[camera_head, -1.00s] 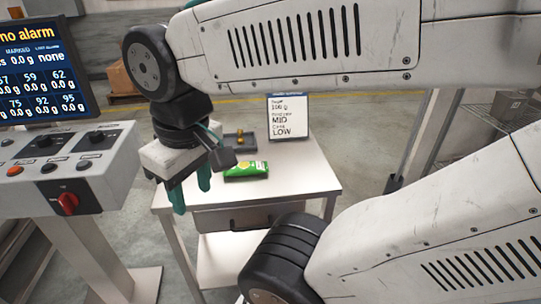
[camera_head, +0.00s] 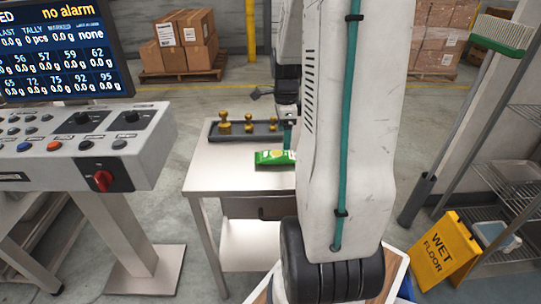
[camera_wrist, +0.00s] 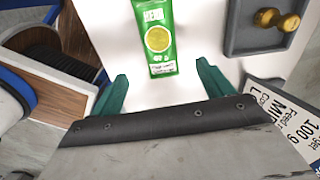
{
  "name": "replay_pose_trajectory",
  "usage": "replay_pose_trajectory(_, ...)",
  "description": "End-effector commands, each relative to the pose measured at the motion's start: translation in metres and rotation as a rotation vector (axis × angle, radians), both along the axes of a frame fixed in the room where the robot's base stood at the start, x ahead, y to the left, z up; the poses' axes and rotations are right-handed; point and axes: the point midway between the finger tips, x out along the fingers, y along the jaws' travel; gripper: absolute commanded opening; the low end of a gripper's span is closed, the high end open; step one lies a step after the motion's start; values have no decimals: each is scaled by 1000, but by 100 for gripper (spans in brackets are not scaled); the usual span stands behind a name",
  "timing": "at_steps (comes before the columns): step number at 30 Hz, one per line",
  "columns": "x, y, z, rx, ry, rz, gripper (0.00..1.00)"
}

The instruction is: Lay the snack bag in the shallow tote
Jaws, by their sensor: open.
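The snack bag (camera_head: 272,158) is green with a yellow round print and lies flat on the white table (camera_head: 225,180). In the wrist view the snack bag (camera_wrist: 159,40) lies between and just beyond the two teal fingers. My gripper (camera_wrist: 162,72) is open and empty, with a finger to each side of the bag's near end. In the head view my arm hides most of the gripper and the bag's right end. I cannot make out the shallow tote for certain.
A dark tray (camera_head: 240,134) with several brass weights stands at the table's back. The control console (camera_head: 80,150) is at left. A yellow wet-floor sign (camera_head: 445,253) and a wire rack (camera_head: 515,180) holding a pale blue-grey container (camera_head: 490,233) are at right. The table's front left is clear.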

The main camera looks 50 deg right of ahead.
Motion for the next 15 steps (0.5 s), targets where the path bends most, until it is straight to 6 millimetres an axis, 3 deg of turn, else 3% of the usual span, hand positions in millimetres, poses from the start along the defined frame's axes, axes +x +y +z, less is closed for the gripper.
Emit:
replay_pose_trajectory(4,-3,-9,-16,4,3,-61,79)
replay_pose_trajectory(15,-2,-2,-64,5,5,-56,79)
